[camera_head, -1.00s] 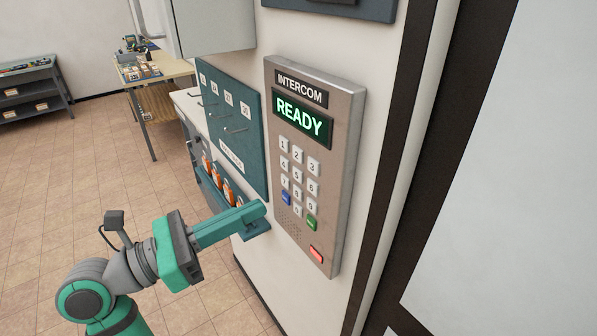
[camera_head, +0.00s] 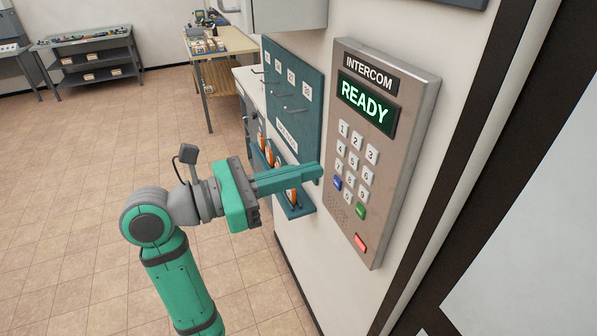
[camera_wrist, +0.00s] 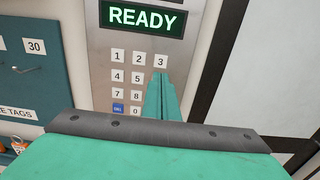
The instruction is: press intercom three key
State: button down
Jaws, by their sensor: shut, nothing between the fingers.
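The intercom (camera_head: 382,150) is a grey-brown wall panel with a green READY display (camera_head: 366,101) above a white keypad. Its three key (camera_head: 372,154) is at the right end of the top key row. In the wrist view the three key (camera_wrist: 160,60) shows just above the tips of my fingers. My gripper (camera_head: 319,172) is shut and empty, its green fingers pointing at the panel. In the head view the tips are left of the keypad, at about mid-keypad height. In the wrist view the fingers (camera_wrist: 162,90) cover the keys below the three. Contact cannot be made out.
A teal board (camera_head: 292,95) with hooks and number labels hangs left of the intercom, with a small teal shelf of orange tags below it. A dark door frame (camera_head: 480,150) stands to the right. The tiled floor at left is open.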

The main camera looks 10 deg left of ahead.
jog(key=x, duration=1)
jog(key=shift+w+d, duration=0.1)
jog(key=shift+d, duration=0.05)
jog(key=shift+x, duration=0.8)
jog(key=shift+d, duration=0.1)
jog(key=shift+a, duration=0.5)
send_near(369, 154)
jog(key=v, duration=0.7)
jog(key=shift+r, duration=0.2)
